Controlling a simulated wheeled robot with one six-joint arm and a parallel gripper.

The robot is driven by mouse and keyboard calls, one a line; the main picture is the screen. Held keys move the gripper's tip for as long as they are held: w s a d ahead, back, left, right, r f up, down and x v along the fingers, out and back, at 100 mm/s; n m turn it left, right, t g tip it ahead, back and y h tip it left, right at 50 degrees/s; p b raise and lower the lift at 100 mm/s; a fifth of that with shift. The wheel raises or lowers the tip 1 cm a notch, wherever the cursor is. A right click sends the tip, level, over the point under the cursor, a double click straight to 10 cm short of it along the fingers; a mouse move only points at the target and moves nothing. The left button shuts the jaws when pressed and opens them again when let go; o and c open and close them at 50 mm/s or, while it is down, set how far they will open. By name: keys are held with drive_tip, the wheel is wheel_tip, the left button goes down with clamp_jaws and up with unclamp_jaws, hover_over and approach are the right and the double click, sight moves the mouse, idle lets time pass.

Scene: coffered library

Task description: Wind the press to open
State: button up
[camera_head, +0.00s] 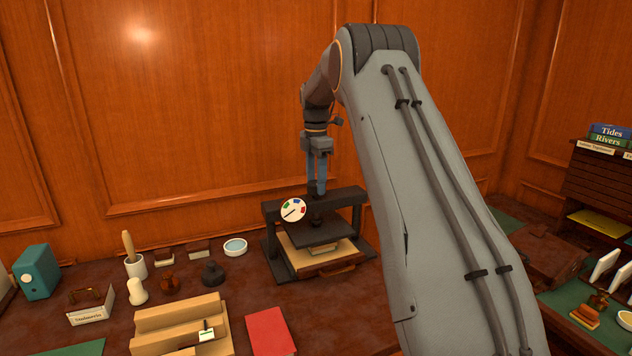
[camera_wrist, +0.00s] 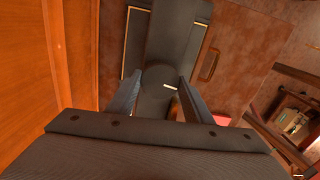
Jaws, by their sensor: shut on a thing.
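The dark press (camera_head: 345,198) stands on the desk against the panelled wall. A white dial (camera_head: 293,210) with green, blue and red marks is on its front; its dark needle points to the lower left. The dark plate (camera_head: 312,232) sits above a pale book (camera_head: 325,248) on the press bed, and I cannot tell the gap exactly. My gripper (camera_head: 317,190) points straight down over the crossbeam, shut on the dark press knob. In the wrist view the round knob (camera_wrist: 160,76) lies between my two fingers (camera_wrist: 158,97). The knob's lower part is hidden.
Left of the press are a teal box (camera_head: 37,272), a pestle cup (camera_head: 135,266), several stamps and a pale dish (camera_head: 235,247). A tan stepped rack (camera_head: 180,322) and red book (camera_head: 270,332) lie in front. Shelves with books (camera_head: 608,135) stand right.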

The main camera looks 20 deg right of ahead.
drive_tip(key=shift+r+n, duration=0.15)
drive_tip(key=shift+n, duration=0.25)
drive_tip(key=o, duration=1)
drive_tip(key=shift+o, duration=0.2)
drive_tip(key=shift+r+b, duration=1.25)
drive_tip(key=shift+r, duration=2.6)
